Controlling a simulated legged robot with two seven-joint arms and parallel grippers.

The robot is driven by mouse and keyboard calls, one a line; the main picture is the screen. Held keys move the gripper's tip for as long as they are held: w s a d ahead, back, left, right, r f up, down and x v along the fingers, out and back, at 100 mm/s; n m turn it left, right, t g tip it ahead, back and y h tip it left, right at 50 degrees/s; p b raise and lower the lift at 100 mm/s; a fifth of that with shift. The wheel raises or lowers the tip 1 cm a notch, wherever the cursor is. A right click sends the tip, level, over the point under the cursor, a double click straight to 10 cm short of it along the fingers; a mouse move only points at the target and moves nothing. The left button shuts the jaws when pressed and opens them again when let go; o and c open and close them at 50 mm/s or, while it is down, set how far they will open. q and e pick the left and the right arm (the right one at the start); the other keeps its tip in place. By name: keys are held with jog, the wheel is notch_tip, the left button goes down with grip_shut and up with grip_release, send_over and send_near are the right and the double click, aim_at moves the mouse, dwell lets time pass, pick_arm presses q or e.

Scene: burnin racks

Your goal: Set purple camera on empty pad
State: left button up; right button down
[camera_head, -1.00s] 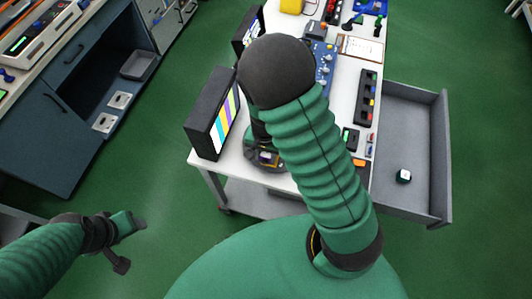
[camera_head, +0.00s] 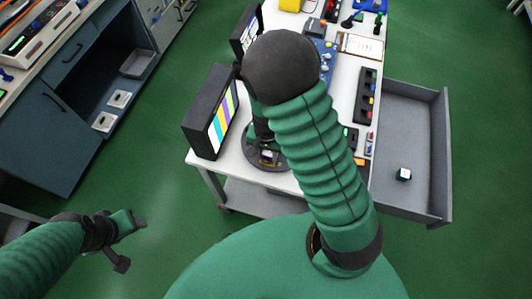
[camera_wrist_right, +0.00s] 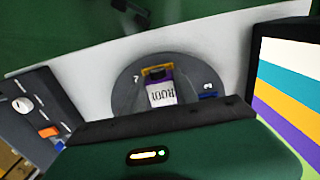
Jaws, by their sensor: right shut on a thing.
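A round dark disc (camera_head: 250,158) lies on the white table's near end, and it also shows in the wrist view (camera_wrist_right: 124,92) with small markings. A small block with a purple band, a yellow top part and a white label (camera_wrist_right: 161,93), matching the purple camera, shows over the disc's middle. My right gripper (camera_head: 264,135) points down over the disc, shut on this camera. Its fingers are mostly hidden by my arm and gripper body. I cannot tell whether the camera touches the disc. My left gripper (camera_head: 131,242) is empty over the floor, its fingers apart.
A monitor with coloured stripes (camera_head: 222,118) stands left of the disc. A blue panel with knobs (camera_head: 327,62) and a black strip with coloured parts (camera_head: 367,95) lie farther back. An open grey drawer (camera_head: 408,120) at right holds a small cube (camera_head: 404,174).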

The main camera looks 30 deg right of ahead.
aim_at(266, 155)
jog(key=shift+f, duration=0.4)
jog(key=c, duration=0.9)
grip_release()
jog(key=shift+a, duration=0.1)
jog(key=shift+o, duration=0.2)
jog(key=shift+r, duration=0.1)
notch_tip(266, 155, up, 16)
jog(key=p, duration=0.2)
jog(key=shift+r+p, duration=0.25)
jog(key=shift+p, duration=0.05)
